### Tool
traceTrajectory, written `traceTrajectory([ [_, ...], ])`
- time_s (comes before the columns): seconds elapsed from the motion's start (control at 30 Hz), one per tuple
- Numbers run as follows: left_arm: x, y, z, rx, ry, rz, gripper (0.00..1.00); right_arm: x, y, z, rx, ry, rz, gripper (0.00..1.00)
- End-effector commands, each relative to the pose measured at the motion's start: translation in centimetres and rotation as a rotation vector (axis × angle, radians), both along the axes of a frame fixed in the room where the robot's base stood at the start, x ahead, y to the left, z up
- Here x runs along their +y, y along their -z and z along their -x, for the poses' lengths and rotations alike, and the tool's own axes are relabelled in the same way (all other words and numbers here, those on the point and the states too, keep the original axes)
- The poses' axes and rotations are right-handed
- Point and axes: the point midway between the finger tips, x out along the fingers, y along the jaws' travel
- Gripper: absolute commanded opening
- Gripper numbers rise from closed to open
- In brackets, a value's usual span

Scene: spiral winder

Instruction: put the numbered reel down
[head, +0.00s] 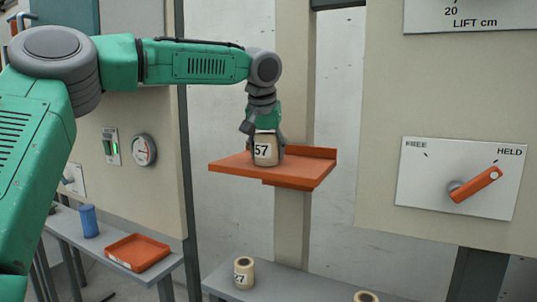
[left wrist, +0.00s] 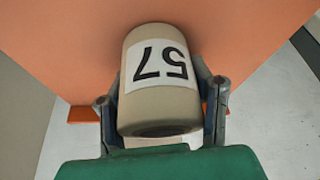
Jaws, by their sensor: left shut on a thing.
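The numbered reel (head: 265,150) is beige with a white label reading 57. It is upright at the orange shelf (head: 290,174) on the post, and its lower end appears to meet the shelf surface. My left gripper (head: 264,140) comes from above and is shut on the reel. In the left wrist view the reel (left wrist: 160,105) sits between the two fingers (left wrist: 162,112), with the orange surface behind it. Whether its base bears fully on the shelf is hard to tell. My right gripper is not in view.
Another reel, marked 27 (head: 244,272), stands on the grey bench (head: 285,283) below, with one more (head: 366,297) at the bottom edge. An orange tray (head: 138,252) and a blue cylinder (head: 89,221) are at left. A lever (head: 476,185) at right points toward HELD.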

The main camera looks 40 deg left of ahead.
Motion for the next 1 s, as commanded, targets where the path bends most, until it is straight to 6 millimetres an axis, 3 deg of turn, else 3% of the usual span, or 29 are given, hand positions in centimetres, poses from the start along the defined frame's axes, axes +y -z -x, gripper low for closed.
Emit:
traceTrajectory([
  [0.23,-0.1,0.3,-0.1,-0.001,0.001,-0.001,0.16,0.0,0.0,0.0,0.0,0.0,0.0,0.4],
  [0.27,-0.1,0.3,-0.1,-0.001,0.001,-0.001,0.54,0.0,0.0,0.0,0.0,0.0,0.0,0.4],
  [0.3,-0.1,0.3,-0.2,0.0,0.001,0.0,0.68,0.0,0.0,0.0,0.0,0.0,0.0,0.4],
  [0.33,0.0,0.3,-0.1,0.0,0.001,0.0,0.72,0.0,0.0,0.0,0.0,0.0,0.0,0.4],
  [0.73,0.0,-0.3,0.1,-0.002,-0.001,-0.001,0.72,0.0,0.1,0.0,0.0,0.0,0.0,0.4],
  [1.0,-1.1,-5.2,1.8,-0.006,-0.001,-0.006,0.72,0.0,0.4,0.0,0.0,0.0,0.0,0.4],
])
